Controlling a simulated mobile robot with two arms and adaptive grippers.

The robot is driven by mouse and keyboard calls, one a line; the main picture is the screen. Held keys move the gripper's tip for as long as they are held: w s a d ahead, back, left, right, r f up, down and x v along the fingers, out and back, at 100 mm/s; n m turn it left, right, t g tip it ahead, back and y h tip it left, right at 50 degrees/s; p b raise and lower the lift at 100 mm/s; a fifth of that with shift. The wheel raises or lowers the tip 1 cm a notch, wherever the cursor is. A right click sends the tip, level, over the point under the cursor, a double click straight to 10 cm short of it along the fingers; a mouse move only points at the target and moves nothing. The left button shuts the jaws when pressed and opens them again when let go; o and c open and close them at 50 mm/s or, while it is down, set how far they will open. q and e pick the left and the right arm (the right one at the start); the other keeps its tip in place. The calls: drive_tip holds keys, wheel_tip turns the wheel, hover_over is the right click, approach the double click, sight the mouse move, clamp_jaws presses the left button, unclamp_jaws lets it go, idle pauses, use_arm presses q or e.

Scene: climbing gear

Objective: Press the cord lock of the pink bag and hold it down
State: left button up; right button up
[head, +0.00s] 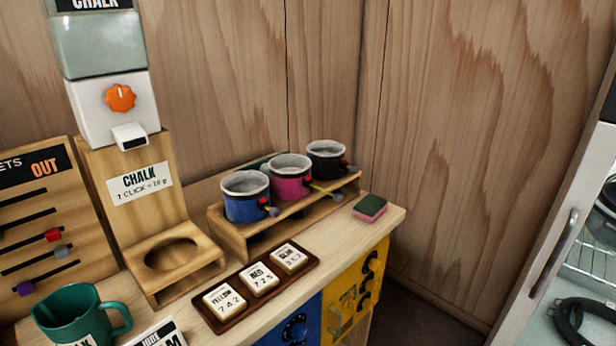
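The pink bag (290,180) is a round chalk bag with a pale rim, upright in the wooden rack (230,233) on the counter. It stands between a blue bag (246,199) and a black bag (327,161). A small red cord lock (308,183) shows at the pink bag's right side, with a yellowish cord end beside it. Whether the lock is pressed cannot be made out. Neither of my grippers is in view.
A chalk dispenser (112,105) with an orange knob stands left of the rack. A green mug (75,318), a dark tray (225,322) with labelled blocks and a sponge (370,207) are on the counter. A white-framed cabinet (545,255) is at right.

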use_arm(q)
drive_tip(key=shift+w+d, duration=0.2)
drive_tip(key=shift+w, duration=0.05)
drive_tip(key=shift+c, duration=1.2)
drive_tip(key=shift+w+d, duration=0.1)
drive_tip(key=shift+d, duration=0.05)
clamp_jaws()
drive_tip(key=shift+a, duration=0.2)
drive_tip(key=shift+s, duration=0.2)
